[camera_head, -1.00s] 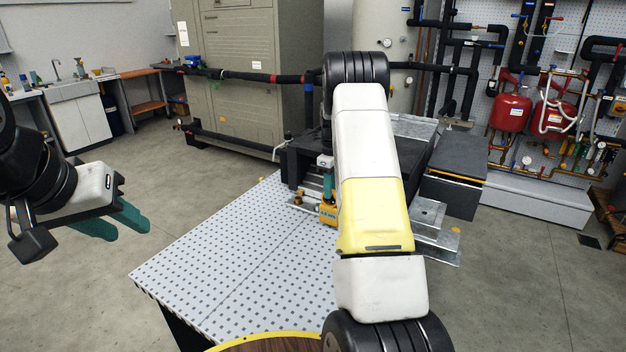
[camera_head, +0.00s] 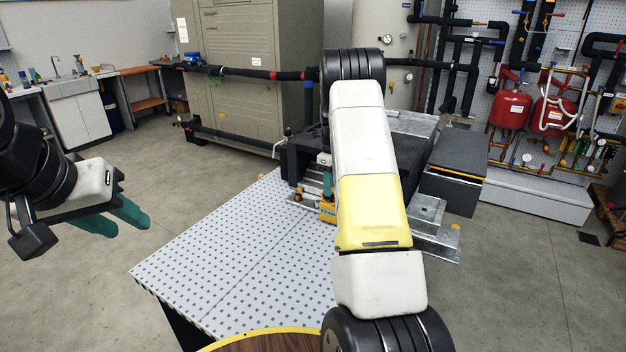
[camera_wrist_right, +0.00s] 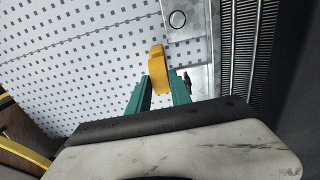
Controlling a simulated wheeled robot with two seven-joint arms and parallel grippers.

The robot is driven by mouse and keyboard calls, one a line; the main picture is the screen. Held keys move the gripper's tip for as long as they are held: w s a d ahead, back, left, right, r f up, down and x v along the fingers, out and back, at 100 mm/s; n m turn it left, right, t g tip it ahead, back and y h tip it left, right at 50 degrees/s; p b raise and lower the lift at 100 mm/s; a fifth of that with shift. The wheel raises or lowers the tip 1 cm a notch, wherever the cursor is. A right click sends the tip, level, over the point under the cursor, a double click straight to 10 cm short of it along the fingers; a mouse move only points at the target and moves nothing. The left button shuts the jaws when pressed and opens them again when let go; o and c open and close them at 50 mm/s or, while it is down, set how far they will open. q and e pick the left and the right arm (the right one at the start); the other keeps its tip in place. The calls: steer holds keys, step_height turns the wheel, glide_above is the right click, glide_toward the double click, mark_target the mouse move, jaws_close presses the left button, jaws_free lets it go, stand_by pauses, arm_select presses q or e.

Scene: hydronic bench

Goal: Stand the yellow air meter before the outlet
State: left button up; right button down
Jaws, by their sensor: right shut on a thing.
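The yellow air meter (camera_head: 327,212) shows low beside my right forearm in the head view, at the far right part of the perforated table; my arm hides part of it. In the right wrist view the yellow meter (camera_wrist_right: 158,66) sits between the teal fingertips of my right gripper (camera_wrist_right: 160,82), which is shut on it. Whether its base touches the surface, I cannot tell. A dark ridged grille (camera_wrist_right: 250,50), possibly the outlet, lies to the right of the meter, apart from it. My left gripper (camera_head: 122,221) is empty, its teal fingers apart, off the table's left side.
The perforated table (camera_head: 235,255) is largely clear on its left. A dark box (camera_head: 300,158) and metal brackets (camera_head: 428,212) stand around the far right end. A metal plate with a round hole (camera_wrist_right: 178,20) lies close to the meter. A dark case (camera_head: 453,180) stands further right.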

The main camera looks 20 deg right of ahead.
steer(key=shift+f, duration=0.65)
steer(key=c, duration=1.1)
jaws_free()
step_height(320, 180, up, 8)
steer(key=shift+f, duration=0.1)
